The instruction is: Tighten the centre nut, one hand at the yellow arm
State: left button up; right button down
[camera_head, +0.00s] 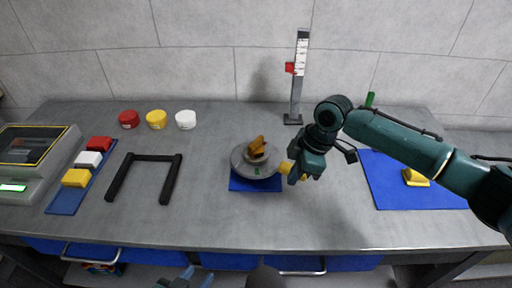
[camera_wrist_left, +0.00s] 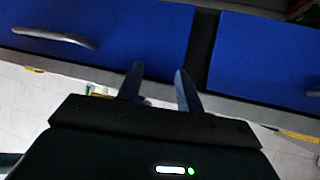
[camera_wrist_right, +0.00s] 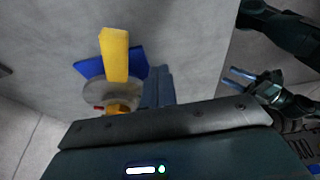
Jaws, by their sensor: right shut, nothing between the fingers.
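The grey round hub (camera_head: 242,168) sits on a small blue mat (camera_head: 255,186) mid-table. A brass-brown centre nut part (camera_head: 257,148) stands on top, and it also shows in the right wrist view (camera_wrist_right: 118,107). The yellow arm (camera_head: 284,167) sticks out from the hub's right side; in the right wrist view it (camera_wrist_right: 114,55) stands large beside my fingers. My right gripper (camera_head: 297,175) is shut and empty, close to the yellow arm's end; whether they touch is unclear. My left gripper (camera_wrist_left: 160,70) is open and empty, low before the table's front, near the blue drawers.
A height gauge (camera_head: 298,80) stands behind the hub. A black U-shaped frame (camera_head: 152,157), a blue strip with blocks (camera_head: 65,200) and a screen device (camera_head: 35,150) are left. Three small tubs (camera_head: 156,119) stand behind. A blue mat (camera_head: 385,190) with a yellow block (camera_head: 415,177) lies right.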

aim_at(286, 202)
jog(key=shift+f, duration=0.1)
dwell(0.3)
jog(key=shift+f, duration=4.05)
jog(key=shift+r, duration=0.9)
jog(key=shift+w, duration=0.2)
jog(key=shift+w+d, duration=0.35)
jog(key=shift+w, duration=0.35)
jog(key=shift+s+a, duration=0.15)
jog(key=shift+s, duration=0.2)
